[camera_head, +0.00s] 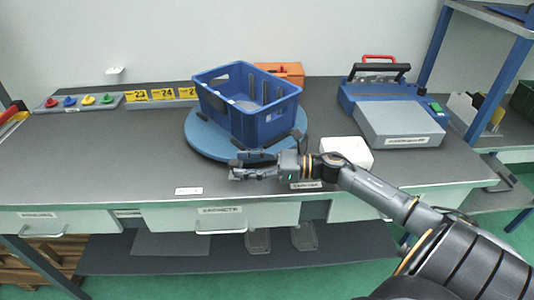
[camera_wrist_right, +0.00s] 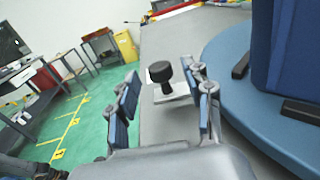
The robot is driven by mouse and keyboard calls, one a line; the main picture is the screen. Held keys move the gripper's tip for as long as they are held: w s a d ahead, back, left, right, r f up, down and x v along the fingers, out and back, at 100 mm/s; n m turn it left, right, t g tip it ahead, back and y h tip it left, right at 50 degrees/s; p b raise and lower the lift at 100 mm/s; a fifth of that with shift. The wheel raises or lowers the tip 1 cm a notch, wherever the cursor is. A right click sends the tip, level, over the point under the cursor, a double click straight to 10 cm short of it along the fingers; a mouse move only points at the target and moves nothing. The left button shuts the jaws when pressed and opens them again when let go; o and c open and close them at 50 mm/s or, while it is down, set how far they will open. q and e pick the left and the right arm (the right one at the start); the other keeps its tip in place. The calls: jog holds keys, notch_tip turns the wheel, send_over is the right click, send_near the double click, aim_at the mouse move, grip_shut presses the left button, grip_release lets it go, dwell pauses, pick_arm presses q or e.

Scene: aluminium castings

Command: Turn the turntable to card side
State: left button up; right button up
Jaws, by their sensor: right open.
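The turntable (camera_head: 198,140) is a round blue disc on the grey bench, and it also shows in the wrist view (camera_wrist_right: 230,62). A blue crate (camera_head: 262,127) stands on it, and its side shows at the right of the wrist view (camera_wrist_right: 290,50). My right gripper (camera_head: 236,170) is at the turntable's front edge, with its fingers pointing left. In the wrist view its fingers (camera_wrist_right: 160,105) are apart, with nothing held between them. A black knob (camera_wrist_right: 159,72) shows beyond the fingertips, close to the turntable's rim; I cannot tell what it is fixed to. My left gripper is out of view.
A white box (camera_head: 347,151) stands right of the turntable, behind my right forearm. A blue-and-grey machine (camera_head: 398,122) is at the back right. Yellow number cards (camera_head: 162,94) and coloured knobs (camera_head: 88,100) line the back left. The bench's left front is mostly clear.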

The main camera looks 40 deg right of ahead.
jog(key=v, duration=1)
jog(key=shift+s+d, duration=0.1)
jog(key=shift+s, duration=0.05)
jog(key=shift+c, duration=0.5)
